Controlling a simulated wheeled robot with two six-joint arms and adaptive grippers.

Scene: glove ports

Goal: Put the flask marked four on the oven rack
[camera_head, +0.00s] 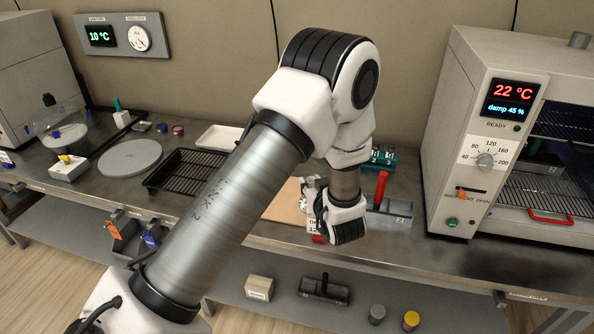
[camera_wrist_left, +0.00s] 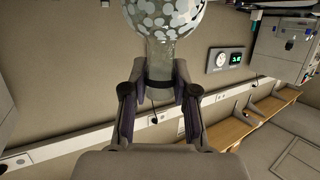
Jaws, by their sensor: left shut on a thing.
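My left gripper (camera_wrist_left: 160,78) is shut on the neck of a round glass flask (camera_wrist_left: 164,20) in the left wrist view. The flask's bulb has a mottled pattern of pale patches, and no number can be read on it. In the head view my left arm comes across the middle, and its wrist hides most of the gripper and the flask. The oven (camera_head: 461,130) stands at the right, reading 22 °C and damp 45 %. Its wire rack (camera_head: 570,194) with a red handle (camera_head: 550,217) shows inside. The gripper is well left of the oven. My right gripper is not in view.
A grey block with a red handle (camera_head: 389,213) stands on the bench between my wrist and the oven. A teal holder (camera_head: 379,157) is behind it. A black wire tray (camera_head: 183,170), a round grey plate (camera_head: 130,157) and a glass vessel (camera_head: 60,134) are at the left.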

